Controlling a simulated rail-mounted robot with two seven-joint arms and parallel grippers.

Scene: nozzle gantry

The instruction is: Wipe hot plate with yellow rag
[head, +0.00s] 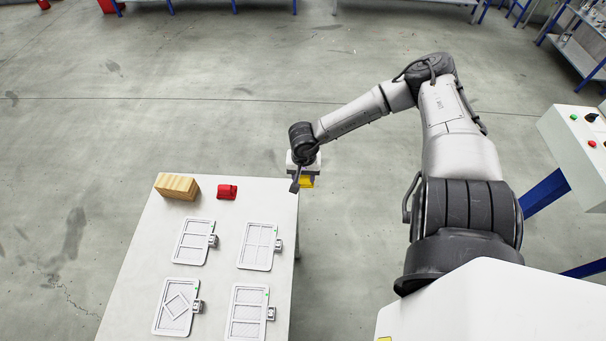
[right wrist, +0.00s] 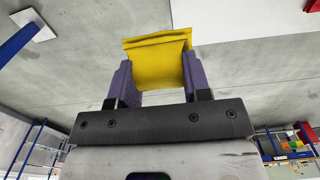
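The yellow rag (head: 307,182) is in my right gripper (head: 304,178), which hangs just past the right edge of the white table near its back corner. In the right wrist view the rag (right wrist: 160,62) is folded and pinched between the two purple finger pads of the gripper (right wrist: 160,85). It touches nothing else there. Several flat white framed plates, each with a small grey box at its right side, lie on the table; I cannot tell which is the hot plate. One is at the back right (head: 260,246). My left gripper is out of view.
A white control console (head: 580,140) with buttons stands at the right. The floor behind the table is clear.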

